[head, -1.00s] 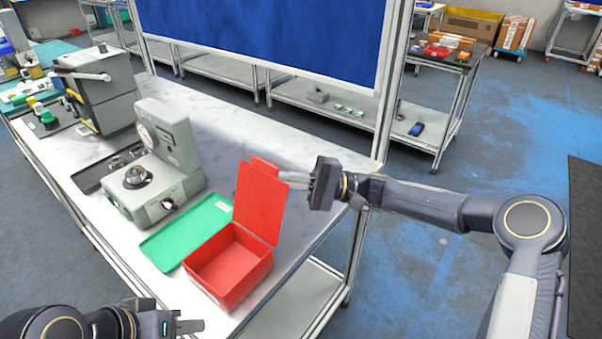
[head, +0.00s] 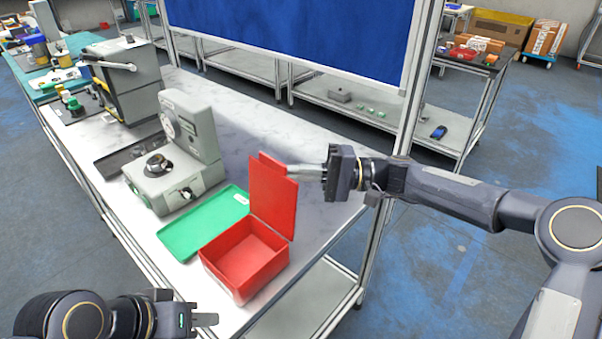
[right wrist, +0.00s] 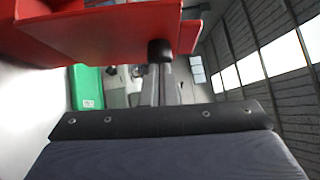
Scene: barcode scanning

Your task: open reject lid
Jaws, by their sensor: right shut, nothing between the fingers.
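The red reject box (head: 222,272) stands at the right front of the table, its inside empty. Its red lid (head: 274,200) stands open and nearly upright at the box's back edge. My right gripper (head: 292,171) is shut and empty, with its fingertips by the upper part of the lid, on its far side. Whether they touch is unclear. In the right wrist view the red lid and box (right wrist: 90,32) fill the upper left, close to the fingers (right wrist: 160,80). My left gripper (head: 208,320) is low at the table's front, away from the box; its finger gap does not show.
A green tray (head: 200,226) lies left of the box, partly hidden by it. A grey scanning device (head: 190,140) stands behind it, and a larger grey machine (head: 128,80) further back. The table (head: 262,122) is clear behind the lid. A blue panel (head: 290,35) stands beyond.

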